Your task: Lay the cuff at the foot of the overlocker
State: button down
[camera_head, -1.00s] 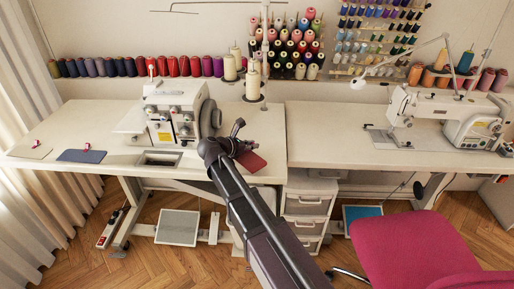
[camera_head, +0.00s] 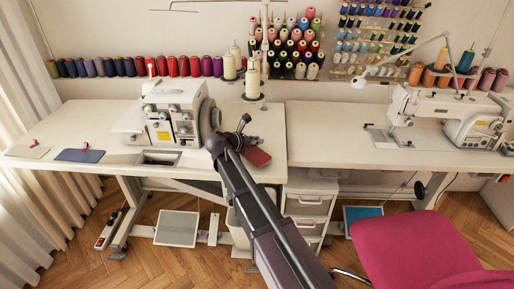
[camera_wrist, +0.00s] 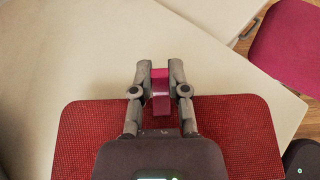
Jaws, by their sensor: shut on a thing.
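My gripper (camera_wrist: 160,84) is shut on a pink clip (camera_wrist: 160,96) that sits on a flat dark red cloth piece with rounded corners, apparently the cuff (camera_wrist: 85,135). In the head view the red piece (camera_head: 258,158) shows beside my gripper (camera_head: 246,143), by the right end of the left table. I cannot tell whether it touches the tabletop. The overlocker (camera_head: 170,112), a white machine, stands on the same table, left of my gripper. My arm hides part of the table in front of its right side.
A blue piece (camera_head: 80,155) and a grey piece (camera_head: 27,152), each with a pink clip, lie at the left table's front edge. A thread stand (camera_head: 252,90) rises behind my gripper. A white sewing machine (camera_head: 440,112) stands on the right table. A pink chair (camera_head: 410,245) is in front.

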jog(key=shift+f+b, duration=0.95)
jog(key=shift+f, duration=0.3)
jog(key=shift+f, duration=0.15)
jog(key=c, duration=0.6)
grip_release()
jog(key=shift+c, duration=0.2)
jog(key=shift+r, duration=0.2)
jog(key=shift+s+a+r, duration=0.1)
jog(key=shift+s+a, duration=0.05)
jog(key=p+v, duration=0.4)
jog(key=v, duration=0.7)
jog(key=shift+s+a+r+p, duration=0.15)
jog(key=shift+s+a+p, duration=0.05)
jog(key=shift+p, duration=0.15)
